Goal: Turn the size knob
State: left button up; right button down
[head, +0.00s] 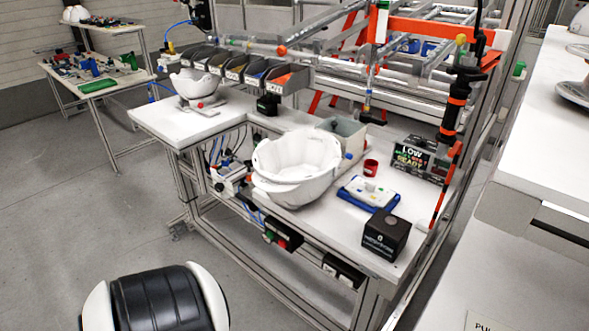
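A large white helmet shell (290,185) lies open side up on the white workbench (330,222). A second white helmet shell (190,80) sits on a small stand at the bench's far left end, with a small red part (201,105) at its base. I cannot make out a size knob on either shell. A small blue part (347,156) shows just right of the large shell; I cannot tell what it is. Neither of my grippers is in view.
Several part bins (235,67) line the bench's back. Right of the large shell are a grey box (345,130), a red cup (370,168), a blue-and-white case (368,193) and a black box (386,235). Another white table (545,145) stands at right. The left floor is mostly clear.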

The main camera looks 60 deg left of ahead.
aim_at(219, 187)
jog(key=j+u, duration=0.3)
jog(key=j, duration=0.15)
jog(key=i+j+u, duration=0.25)
jog(key=j, duration=0.15)
jog(key=j+u, duration=0.3)
jog(key=j, duration=0.15)
